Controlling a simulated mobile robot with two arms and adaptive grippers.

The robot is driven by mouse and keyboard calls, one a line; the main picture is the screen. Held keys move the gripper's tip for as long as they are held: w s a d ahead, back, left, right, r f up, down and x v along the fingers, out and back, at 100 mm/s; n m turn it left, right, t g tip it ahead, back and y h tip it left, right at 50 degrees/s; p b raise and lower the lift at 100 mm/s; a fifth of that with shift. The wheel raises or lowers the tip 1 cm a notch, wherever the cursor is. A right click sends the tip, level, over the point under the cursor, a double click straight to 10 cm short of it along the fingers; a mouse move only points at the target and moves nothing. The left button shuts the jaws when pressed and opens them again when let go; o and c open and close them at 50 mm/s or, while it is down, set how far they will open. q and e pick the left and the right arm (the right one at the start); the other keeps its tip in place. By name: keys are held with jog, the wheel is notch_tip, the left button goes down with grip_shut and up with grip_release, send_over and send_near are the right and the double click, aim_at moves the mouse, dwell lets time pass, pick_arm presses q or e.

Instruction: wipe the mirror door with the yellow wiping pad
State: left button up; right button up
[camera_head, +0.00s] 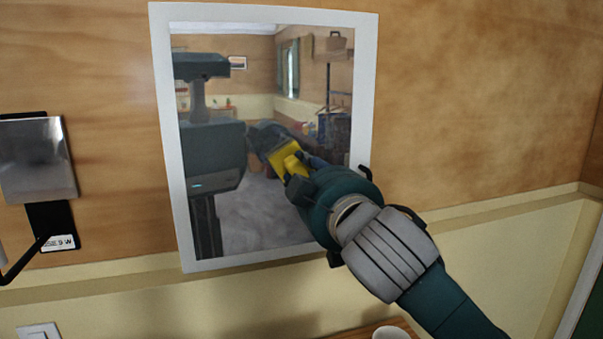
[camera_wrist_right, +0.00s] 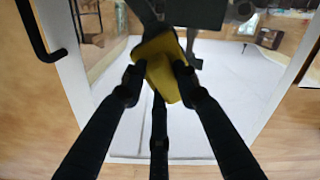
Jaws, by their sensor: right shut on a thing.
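The mirror door has a white frame (camera_head: 163,120) and hangs on the wood-coloured wall. Its glass (camera_head: 255,230) reflects the room and my own body, with some greyish haze near the middle. My right gripper (camera_head: 297,172) is shut on the yellow wiping pad (camera_head: 294,164), held in front of the glass near its middle. In the right wrist view, the pad (camera_wrist_right: 160,65) sits between the fingertips (camera_wrist_right: 160,74) and faces the mirror. I cannot tell whether the pad touches the glass. My forearm hides the frame's lower right corner. My left gripper is not in view.
A metal-and-black wall fixture (camera_head: 38,160) is left of the mirror. A black bar (camera_wrist_right: 42,30) stands along the frame in the right wrist view. A white switch plate (camera_head: 38,331) is low on the wall. A white round item (camera_head: 390,333) is at the bottom edge.

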jog(key=shift+p+v, duration=0.5)
jog(key=shift+v, duration=2.5)
jog(key=v, duration=0.3)
jog(key=shift+p, duration=0.3)
